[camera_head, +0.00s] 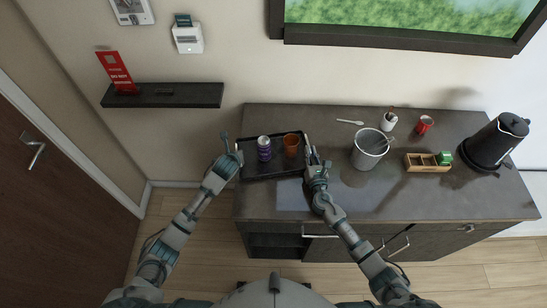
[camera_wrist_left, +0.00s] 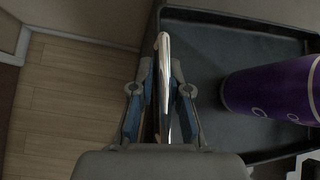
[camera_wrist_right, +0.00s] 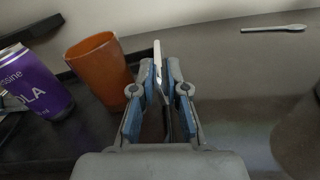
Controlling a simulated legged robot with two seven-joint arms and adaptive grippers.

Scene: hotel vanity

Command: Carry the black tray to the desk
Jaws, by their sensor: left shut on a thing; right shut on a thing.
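The black tray (camera_head: 268,173) is at the left end of the dark desk (camera_head: 400,204), level as far as I can see. I cannot tell whether it touches the desk top. It carries a purple can (camera_head: 264,148) and an orange cup (camera_head: 291,145), both upright. My left gripper (camera_head: 237,156) is shut on the tray's left handle, a shiny metal bar (camera_wrist_left: 163,60) between its fingers. My right gripper (camera_head: 309,156) is shut on the right handle (camera_wrist_right: 158,65), beside the orange cup (camera_wrist_right: 100,70). The purple can also shows in the left wrist view (camera_wrist_left: 275,90).
A grey bucket (camera_head: 368,152), a white spoon (camera_head: 350,122), a wooden box (camera_head: 424,165), a white cup (camera_head: 389,122), a red cup (camera_head: 424,124) and a black kettle (camera_head: 490,145) stand to the right. A wall shelf (camera_head: 165,97) is at the left. The desk's front middle is clear.

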